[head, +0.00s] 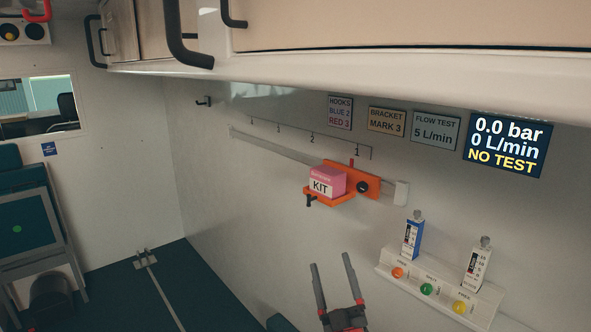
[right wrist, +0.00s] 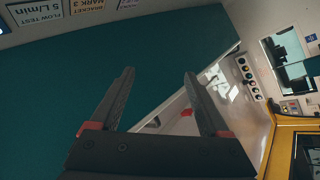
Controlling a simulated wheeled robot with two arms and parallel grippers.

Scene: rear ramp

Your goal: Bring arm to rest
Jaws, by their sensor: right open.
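My right gripper (head: 331,261) rises from the bottom edge of the head view, fingers pointing up and spread apart. It is open with nothing between the fingers. It shows below the orange bracket (head: 368,187) and left of the white panel with coloured knobs (head: 436,292), apart from both in the picture. In the right wrist view the two dark fingers (right wrist: 158,74) with red bases are also apart and empty. Most of the right arm is hidden below the frame. My left gripper is in neither view.
A pink KIT box (head: 326,182) sits on the orange bracket, on a wall rail (head: 268,147) with numbered marks. Overhead cabinets (head: 380,70) jut out above. A screen (head: 507,144) reads NO TEST. Dark green floor (head: 190,285) is open at lower left, near a folded seat (head: 35,235).

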